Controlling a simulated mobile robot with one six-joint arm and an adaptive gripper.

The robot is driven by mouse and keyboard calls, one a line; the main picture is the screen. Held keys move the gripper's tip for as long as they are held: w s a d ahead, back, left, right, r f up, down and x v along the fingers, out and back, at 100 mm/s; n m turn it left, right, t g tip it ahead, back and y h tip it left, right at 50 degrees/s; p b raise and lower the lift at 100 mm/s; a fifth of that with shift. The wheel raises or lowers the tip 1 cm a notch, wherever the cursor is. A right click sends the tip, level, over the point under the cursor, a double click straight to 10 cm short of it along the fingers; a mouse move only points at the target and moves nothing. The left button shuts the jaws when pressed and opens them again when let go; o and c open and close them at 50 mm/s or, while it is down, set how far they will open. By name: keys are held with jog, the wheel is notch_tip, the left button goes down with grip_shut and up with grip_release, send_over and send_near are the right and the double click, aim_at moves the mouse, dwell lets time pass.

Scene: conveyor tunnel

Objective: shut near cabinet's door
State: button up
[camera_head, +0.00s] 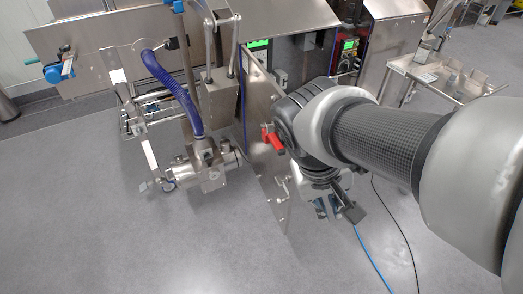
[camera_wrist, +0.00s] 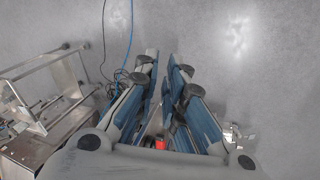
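The near cabinet's door (camera_head: 258,120) is a tall steel panel in the head view. It stands swung open, edge-on to me, reaching out over the floor. A red handle (camera_head: 272,138) sits on its right-hand side. My gripper (camera_head: 337,209) hangs low to the right of the door, fingers pointing down, apparently apart from it. The wrist view shows its two blue-padded fingers (camera_wrist: 163,57) with a narrow gap and nothing between the tips. A small red piece (camera_wrist: 159,145) shows low between the finger bases, perhaps the handle. My arm hides part of the cabinet.
A steel machine with a blue hose (camera_head: 172,88) stands left of the door. Cabinet panels with green displays (camera_head: 349,46) are behind. A steel cart (camera_head: 440,75) stands at right. Blue and black cables (camera_head: 372,258) lie on the floor. Grey floor is free in front.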

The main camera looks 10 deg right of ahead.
jog(key=w+f+h, duration=0.1)
jog(key=w+h, duration=0.1)
jog(key=w, duration=0.1)
jog(key=w+f+h+p, duration=0.1)
jog(key=w+f+h, duration=0.1)
jog(key=w, duration=0.1)
jog(key=w+d+f+n+g+h+p, duration=0.1)
jog(key=w+h, duration=0.1)
jog(key=w, duration=0.2)
jog(key=shift+f, duration=0.25)
grip_shut()
jog(key=w+a+f+n+t+h+p, duration=0.1)
jog(key=w+a+f+n+t+h, duration=0.25)
jog(key=w+f, duration=0.5)
jog(key=a+f+n+t+y+p, duration=0.1)
jog(key=a+f+n+t, duration=0.1)
jog(key=a+f+t, duration=0.35)
jog(key=w+a+f+n+t+y+p, duration=0.1)
jog(key=a+f+n+t, duration=0.15)
jog(key=f, duration=0.65)
jog(key=a+f+n+t+y+p, duration=0.15)
jog(key=a+f+t, duration=0.25)
jog(key=f, duration=0.4)
jog(key=s+d+b+x, duration=0.1)
jog(key=d+b+x, duration=0.1)
jog(key=x, duration=1.1)
jog(key=shift+s+n+b, duration=0.3)
jog(key=shift+n+b, duration=0.15)
jog(key=shift+b, duration=0.15)
